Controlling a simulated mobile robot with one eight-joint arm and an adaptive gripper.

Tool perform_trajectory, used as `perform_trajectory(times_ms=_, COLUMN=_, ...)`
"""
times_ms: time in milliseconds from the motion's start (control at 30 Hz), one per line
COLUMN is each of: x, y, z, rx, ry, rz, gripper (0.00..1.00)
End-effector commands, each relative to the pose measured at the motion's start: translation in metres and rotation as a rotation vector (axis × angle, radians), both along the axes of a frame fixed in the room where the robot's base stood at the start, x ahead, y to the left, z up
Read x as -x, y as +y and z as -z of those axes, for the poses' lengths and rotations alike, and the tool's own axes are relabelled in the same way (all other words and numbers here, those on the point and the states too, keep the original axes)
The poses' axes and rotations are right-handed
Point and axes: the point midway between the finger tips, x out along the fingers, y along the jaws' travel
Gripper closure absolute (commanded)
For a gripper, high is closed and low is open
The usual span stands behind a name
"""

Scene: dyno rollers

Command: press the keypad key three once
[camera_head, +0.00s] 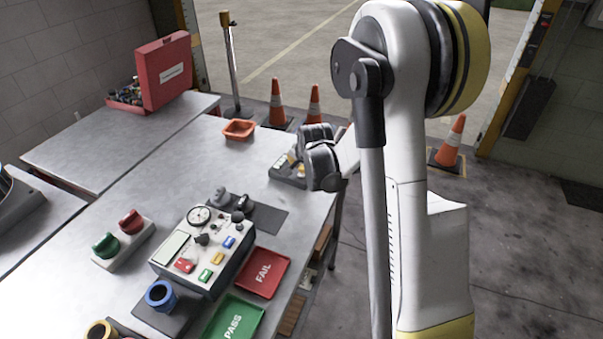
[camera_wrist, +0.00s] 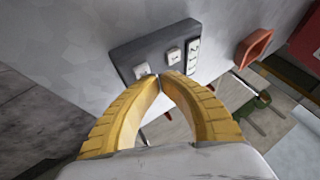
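The keypad is a dark grey box (camera_wrist: 128,52) with pale keys, lying on the metal table. In the wrist view one pale key (camera_wrist: 141,71) shows just left of my fingertips, another pale key (camera_wrist: 174,55) lies right of them, and a pale strip with dark marks (camera_wrist: 193,57) stands further right. I cannot read which key is three. My gripper (camera_wrist: 160,77) has its yellow fingers together at the tips, with nothing between them. The fingers hide part of the keypad; contact cannot be told. In the head view my gripper (camera_head: 297,160) is over the keypad (camera_head: 286,176), partly hiding it.
An orange tray (camera_head: 239,130) stands beyond the keypad. A control box (camera_head: 203,250), a red FAIL tray (camera_head: 263,272), a green PASS tray (camera_head: 233,320) and a two-knob box (camera_head: 122,246) are nearer. The table's right edge is close to the keypad.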

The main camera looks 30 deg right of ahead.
Motion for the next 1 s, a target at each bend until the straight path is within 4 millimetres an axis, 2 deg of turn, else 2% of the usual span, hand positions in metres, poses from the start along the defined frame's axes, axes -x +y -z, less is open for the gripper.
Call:
perform_trajectory(times_ms=100, x=0.000, y=0.000, z=-0.007, rx=0.000, ry=0.000, rz=0.000, gripper=1.00)
perform_trajectory(times_ms=533, x=0.000, y=0.000, z=-0.011, rx=0.000, ry=0.000, rz=0.000, gripper=1.00)
perform_trajectory(times_ms=1000, x=0.000, y=0.000, z=-0.056, rx=0.000, ry=0.000, rz=0.000, gripper=1.00)
